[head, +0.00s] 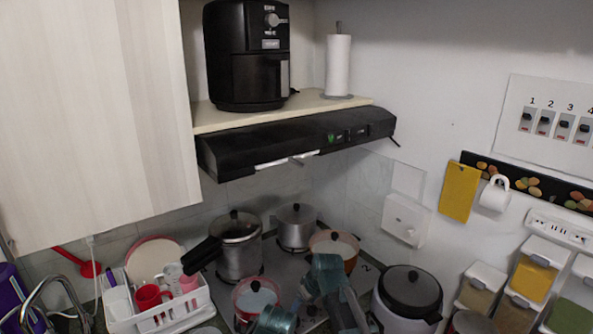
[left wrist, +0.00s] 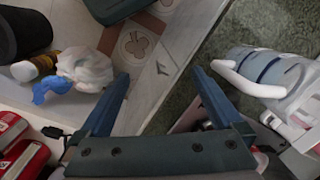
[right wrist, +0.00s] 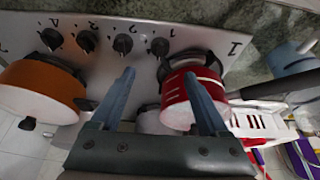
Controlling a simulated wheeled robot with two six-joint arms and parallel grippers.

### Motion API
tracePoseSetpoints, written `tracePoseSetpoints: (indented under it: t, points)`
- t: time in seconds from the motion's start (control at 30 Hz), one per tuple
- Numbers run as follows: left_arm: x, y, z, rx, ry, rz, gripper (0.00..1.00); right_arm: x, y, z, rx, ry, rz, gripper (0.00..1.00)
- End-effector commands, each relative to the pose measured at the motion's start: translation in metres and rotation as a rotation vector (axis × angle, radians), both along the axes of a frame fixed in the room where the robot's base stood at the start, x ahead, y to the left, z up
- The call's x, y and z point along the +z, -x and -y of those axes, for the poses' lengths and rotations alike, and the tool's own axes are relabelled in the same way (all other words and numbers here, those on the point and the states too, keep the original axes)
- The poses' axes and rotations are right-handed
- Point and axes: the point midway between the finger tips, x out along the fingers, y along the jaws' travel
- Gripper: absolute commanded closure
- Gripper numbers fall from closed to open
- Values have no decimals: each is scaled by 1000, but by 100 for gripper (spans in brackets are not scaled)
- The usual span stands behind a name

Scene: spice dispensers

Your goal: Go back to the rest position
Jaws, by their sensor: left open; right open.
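My right gripper (right wrist: 159,75) is open and empty in the right wrist view. Its two fingers are spread over the stove front, with a red pot (right wrist: 192,98) behind the right finger; I cannot tell whether they touch. Teal parts of my right arm show at the bottom middle of the head view, among the pots. My left gripper (left wrist: 162,76) is open and empty in the left wrist view. Its fingers are apart over a pale tiled floor and a counter edge. I cannot make out my left gripper in the head view.
Several pots, including a pressure cooker (head: 237,245) and an orange pot (head: 334,243), crowd the stove. A white dish rack (head: 158,317) stands left, a rice cooker (head: 408,297) right. Spice dispensers (head: 536,270) hang at far right. A black range hood (head: 295,141) is above.

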Motion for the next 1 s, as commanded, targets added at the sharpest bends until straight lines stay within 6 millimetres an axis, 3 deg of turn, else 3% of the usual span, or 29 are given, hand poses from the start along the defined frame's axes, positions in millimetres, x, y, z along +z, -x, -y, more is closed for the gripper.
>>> tracePoseSetpoints:
  t: [0.03, 0.63, 0.8, 1.0]
  points:
    - [-12, 0, 0, 0, 0, 0, 0, -12, -3, -2, 0, 0, 0, 22]
    - [-90, 0, 0, 2, 0, 0, 0, -90, -29, -21, 0, 0, 0, 22]
    - [-103, 0, 0, 2, 0, 0, 0, -103, -34, -25, 0, 0, 0, 22]
    - [-105, 0, 0, 2, 0, 0, 0, -105, -35, -26, -1, 0, 0, 22]
